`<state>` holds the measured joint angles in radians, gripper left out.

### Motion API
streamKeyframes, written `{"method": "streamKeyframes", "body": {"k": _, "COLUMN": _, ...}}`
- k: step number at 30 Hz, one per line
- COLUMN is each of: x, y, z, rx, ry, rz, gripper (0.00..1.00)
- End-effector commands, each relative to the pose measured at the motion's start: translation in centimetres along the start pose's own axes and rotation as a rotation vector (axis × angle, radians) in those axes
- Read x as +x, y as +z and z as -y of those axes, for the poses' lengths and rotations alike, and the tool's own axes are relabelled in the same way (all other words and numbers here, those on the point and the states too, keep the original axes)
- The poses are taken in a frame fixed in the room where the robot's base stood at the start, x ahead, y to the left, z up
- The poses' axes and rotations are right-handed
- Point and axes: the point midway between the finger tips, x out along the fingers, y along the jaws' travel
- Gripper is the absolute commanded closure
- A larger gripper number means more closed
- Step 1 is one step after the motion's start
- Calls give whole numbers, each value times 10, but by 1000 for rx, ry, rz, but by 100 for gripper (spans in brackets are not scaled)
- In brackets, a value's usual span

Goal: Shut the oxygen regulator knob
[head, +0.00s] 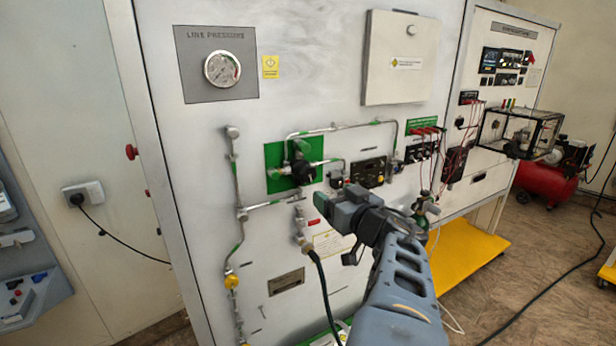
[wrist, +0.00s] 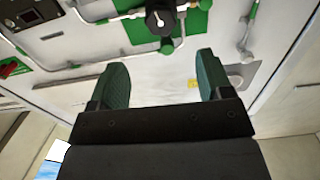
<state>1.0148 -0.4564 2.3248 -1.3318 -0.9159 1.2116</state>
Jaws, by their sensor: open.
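The black regulator knob (head: 302,172) sits on a green plate (head: 274,156) on the upright panel, with pipes joining it. In the wrist view the knob (wrist: 160,18) is at the top middle, beyond the gap between the fingertips, with a pale mark on its face. My gripper (head: 335,228) is in front of the panel, below and right of the knob in the head view. Its green-tipped fingers (wrist: 162,78) are spread apart with nothing between them. The gripper is apart from the knob.
A pressure gauge (head: 222,69) is above left of the knob. Thin pipes (head: 238,205) and a dark hose (head: 325,295) run down the panel. A white box (head: 406,58) juts out above right. Red cables (head: 438,150) hang at right.

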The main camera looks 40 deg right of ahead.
Motion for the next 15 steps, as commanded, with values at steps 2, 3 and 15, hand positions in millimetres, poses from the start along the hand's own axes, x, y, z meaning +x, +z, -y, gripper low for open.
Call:
{"method": "streamKeyframes", "body": {"k": 2, "x": 15, "y": 1, "z": 2, "rx": 4, "ry": -7, "rz": 4, "gripper": 27}}
{"method": "streamKeyframes", "body": {"k": 3, "x": 23, "y": 1, "z": 2, "rx": 3, "ry": -7, "rz": 3, "gripper": 27}}
{"method": "streamKeyframes", "body": {"k": 15, "x": 95, "y": 1, "z": 2, "rx": 2, "ry": -3, "rz": 3, "gripper": 27}}
